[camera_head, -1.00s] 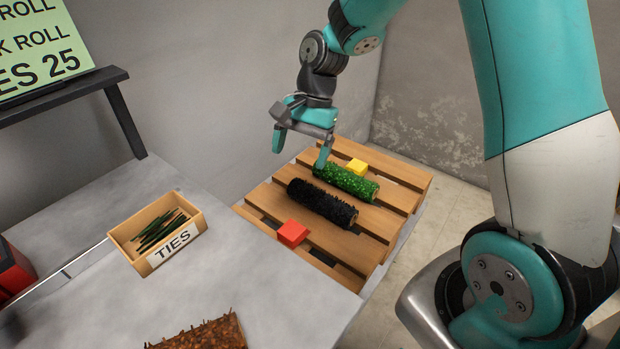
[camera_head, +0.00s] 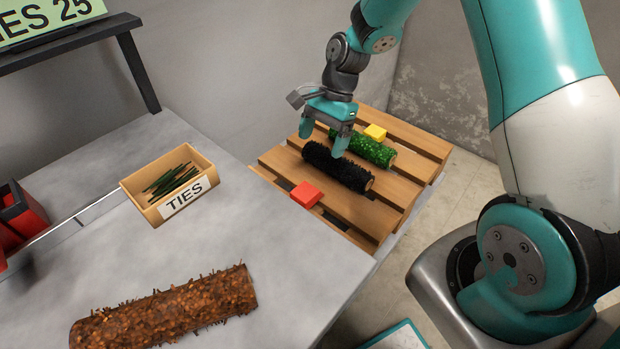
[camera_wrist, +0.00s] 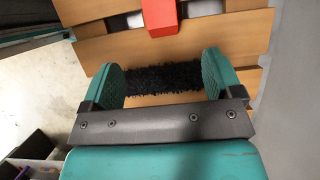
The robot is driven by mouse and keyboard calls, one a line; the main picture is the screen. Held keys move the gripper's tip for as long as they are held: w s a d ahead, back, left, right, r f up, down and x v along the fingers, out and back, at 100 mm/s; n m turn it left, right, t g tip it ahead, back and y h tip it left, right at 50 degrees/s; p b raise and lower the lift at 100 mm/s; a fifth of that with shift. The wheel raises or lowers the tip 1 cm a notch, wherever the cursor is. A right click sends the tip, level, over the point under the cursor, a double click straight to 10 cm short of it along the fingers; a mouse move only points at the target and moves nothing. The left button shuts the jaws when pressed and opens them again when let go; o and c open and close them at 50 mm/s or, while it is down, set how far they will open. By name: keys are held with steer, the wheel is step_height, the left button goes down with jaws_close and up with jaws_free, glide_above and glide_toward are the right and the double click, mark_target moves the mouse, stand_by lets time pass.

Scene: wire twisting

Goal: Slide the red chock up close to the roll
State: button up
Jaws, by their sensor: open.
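The red chock (camera_head: 306,194) sits on the wooden pallet (camera_head: 405,190), in front of the black roll (camera_head: 338,167) with a gap between them. In the wrist view the red chock (camera_wrist: 160,17) is at the top, beyond the black roll (camera_wrist: 163,80). My gripper (camera_head: 325,143) is open above the black roll, with its two teal fingers spread apart. In the wrist view the black roll shows between my gripper's fingers (camera_wrist: 166,80); I cannot tell whether they touch it. My gripper is apart from the red chock.
A green roll (camera_head: 362,148) and a yellow chock (camera_head: 375,132) lie farther back on the pallet. A brown roll (camera_head: 165,308) and a box of ties (camera_head: 170,184) rest on the grey table (camera_head: 260,255) at the left. Slats with gaps surround the red chock.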

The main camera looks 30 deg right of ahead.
mark_target(307, 190)
steer(key=b+x, duration=0.1)
steer(key=x, duration=1.3)
steer(key=shift+b, duration=0.35)
steer(key=shift+r, duration=0.1)
steer(key=shift+d, duration=0.1)
steer(key=c, duration=1.1)
